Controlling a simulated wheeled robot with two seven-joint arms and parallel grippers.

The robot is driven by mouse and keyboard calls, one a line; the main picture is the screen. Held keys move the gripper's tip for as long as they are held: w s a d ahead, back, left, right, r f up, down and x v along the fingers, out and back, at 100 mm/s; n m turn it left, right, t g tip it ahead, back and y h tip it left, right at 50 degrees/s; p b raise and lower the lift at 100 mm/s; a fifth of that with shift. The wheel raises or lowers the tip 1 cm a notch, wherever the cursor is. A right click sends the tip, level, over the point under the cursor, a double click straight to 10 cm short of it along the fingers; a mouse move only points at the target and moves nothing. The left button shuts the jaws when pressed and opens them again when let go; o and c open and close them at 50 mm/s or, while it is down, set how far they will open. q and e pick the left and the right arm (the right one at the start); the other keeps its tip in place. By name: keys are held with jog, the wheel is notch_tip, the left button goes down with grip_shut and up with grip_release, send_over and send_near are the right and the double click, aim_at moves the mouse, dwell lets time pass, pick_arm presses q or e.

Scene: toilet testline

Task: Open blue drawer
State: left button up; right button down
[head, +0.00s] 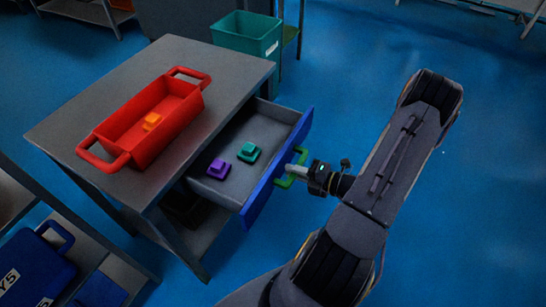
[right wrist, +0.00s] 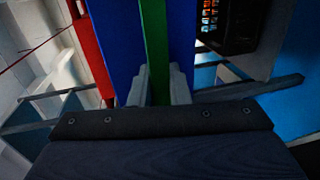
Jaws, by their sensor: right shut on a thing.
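The blue drawer (head: 277,172) stands pulled out from under the grey table (head: 150,80). Its inside is grey and its front is blue, with a green handle (head: 291,170). My right gripper (head: 291,170) is shut on the green handle, reaching in from the right. In the right wrist view the handle (right wrist: 155,50) runs between the two fingers (right wrist: 157,85), with the blue front (right wrist: 183,40) behind it. A purple block (head: 219,169) and a teal block (head: 248,152) lie in the drawer. My left gripper is not in view.
A red tray (head: 150,120) with an orange block (head: 152,121) stands on the table. A green bin (head: 247,40) is behind the table. A blue case (head: 38,265) is at the lower left. The blue floor right of the drawer is clear apart from my arm.

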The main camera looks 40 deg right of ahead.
jog(key=f+v, duration=0.1)
jog(key=v, duration=0.5)
jog(key=shift+s+d+p, duration=0.15)
jog(key=shift+s+p, duration=0.1)
jog(key=shift+p, duration=0.2)
jog(key=shift+f, duration=0.15)
jog(key=c, duration=1.4)
grip_release()
jog(key=shift+c, duration=0.2)
jog(key=v, duration=0.7)
jog(key=shift+s+d, duration=0.2)
jog(key=shift+s, duration=0.15)
